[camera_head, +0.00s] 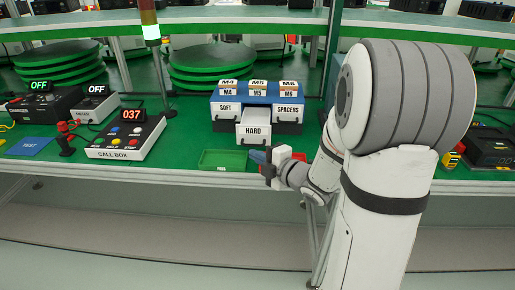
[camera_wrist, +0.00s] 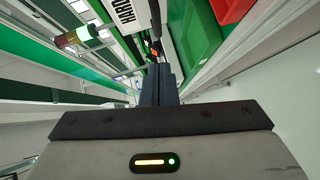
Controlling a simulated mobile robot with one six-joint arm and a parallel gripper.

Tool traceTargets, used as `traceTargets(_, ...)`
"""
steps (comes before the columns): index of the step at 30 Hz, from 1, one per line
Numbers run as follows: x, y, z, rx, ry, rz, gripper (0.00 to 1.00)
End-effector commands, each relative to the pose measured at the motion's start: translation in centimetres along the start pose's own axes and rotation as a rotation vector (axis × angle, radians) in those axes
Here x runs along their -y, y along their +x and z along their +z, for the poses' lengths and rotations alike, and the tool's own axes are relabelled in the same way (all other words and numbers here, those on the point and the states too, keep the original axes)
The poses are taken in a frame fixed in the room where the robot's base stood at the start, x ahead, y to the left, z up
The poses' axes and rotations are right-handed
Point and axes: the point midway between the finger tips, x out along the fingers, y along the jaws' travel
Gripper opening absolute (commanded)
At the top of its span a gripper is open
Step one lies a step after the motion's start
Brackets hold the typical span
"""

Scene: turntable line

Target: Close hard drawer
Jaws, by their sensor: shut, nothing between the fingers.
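The cabinet (camera_head: 271,95) is a small blue and white drawer unit on the green worktop. In the wrist view my gripper's fingers (camera_wrist: 161,84) are together and empty. The hard drawer's labelled front (camera_wrist: 123,13) shows at the top, left of the fingers.
A green tray (camera_head: 222,160) lies in front of the cabinet, left of my gripper; a red bin (camera_wrist: 231,9) shows in the wrist view. A signal tower (camera_head: 151,30) rises behind.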

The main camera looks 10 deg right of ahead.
Motion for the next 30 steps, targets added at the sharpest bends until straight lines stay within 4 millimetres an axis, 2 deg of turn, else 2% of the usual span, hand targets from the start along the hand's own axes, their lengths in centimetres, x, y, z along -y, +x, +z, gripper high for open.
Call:
traceTargets(3, 0.1, 1.5, 1.3, 0.001, 0.001, 0.001, 0.00)
traceTargets(9, 0.0, 2.8, 2.7, 0.002, 0.001, 0.001, 0.00)
traceTargets(23, 0.0, 3.1, 2.9, 0.000, 0.001, 0.001, 0.00)
traceTargets(26, -0.1, 3.6, 2.9, -0.007, -0.002, 0.000, 0.00)
traceTargets(30, -0.2, 5.5, 2.8, -0.032, -0.006, -0.003, 0.00)
